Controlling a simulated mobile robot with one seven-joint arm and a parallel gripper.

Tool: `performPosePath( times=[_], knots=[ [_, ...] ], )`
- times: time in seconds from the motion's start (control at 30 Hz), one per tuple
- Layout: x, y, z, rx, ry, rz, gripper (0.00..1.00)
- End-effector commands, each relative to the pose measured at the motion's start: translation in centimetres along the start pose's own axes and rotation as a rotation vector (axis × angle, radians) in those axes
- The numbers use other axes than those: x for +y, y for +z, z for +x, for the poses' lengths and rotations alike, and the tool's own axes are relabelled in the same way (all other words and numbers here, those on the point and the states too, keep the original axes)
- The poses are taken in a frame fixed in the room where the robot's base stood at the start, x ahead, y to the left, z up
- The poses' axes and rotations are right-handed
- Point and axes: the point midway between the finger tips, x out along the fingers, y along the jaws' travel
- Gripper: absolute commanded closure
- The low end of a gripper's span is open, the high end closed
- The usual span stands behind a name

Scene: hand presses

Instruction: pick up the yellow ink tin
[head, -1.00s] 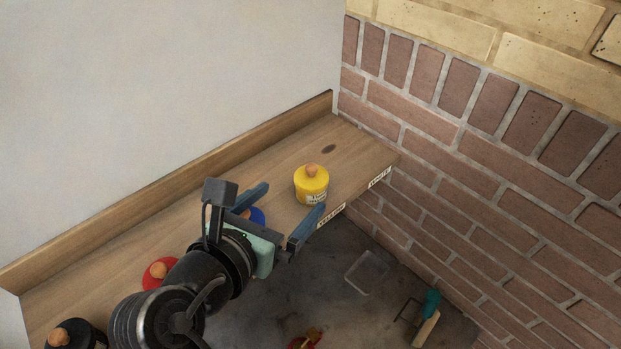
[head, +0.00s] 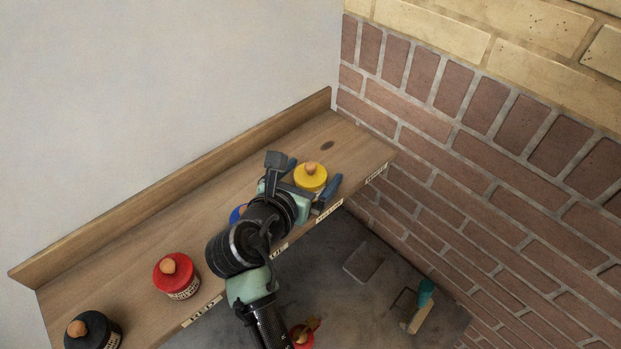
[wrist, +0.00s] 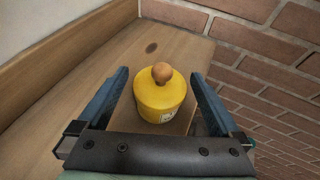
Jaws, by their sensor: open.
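The yellow ink tin (head: 311,177) is a round yellow tin with a wooden knob on its lid and a pale label on its side. It stands upright on the wooden shelf (head: 217,190), near the right end. My gripper (head: 315,179) is open, with its blue fingers on either side of the tin. In the wrist view the tin (wrist: 161,98) sits between the two fingers, with a visible gap on each side. The tin's lower front is partly hidden by my gripper in the head view.
A red tin (head: 174,276) and a black tin (head: 92,332) stand further left on the shelf. A blue tin (head: 237,214) is mostly hidden behind my arm. A low back board and brick wall (head: 450,160) bound the shelf. A teal-handled tool (head: 425,292) lies below.

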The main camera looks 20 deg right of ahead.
Motion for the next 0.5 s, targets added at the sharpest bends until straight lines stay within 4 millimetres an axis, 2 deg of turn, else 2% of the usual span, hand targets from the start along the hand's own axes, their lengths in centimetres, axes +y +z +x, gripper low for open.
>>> performPosePath(
  times=[0.17, 0.5],
  knots=[
    [-0.01, -0.03, 0.02, 0.000, 0.000, 0.000, 0.00],
    [-0.01, -0.03, -0.01, 0.000, 0.000, 0.000, 0.61]
  ],
)
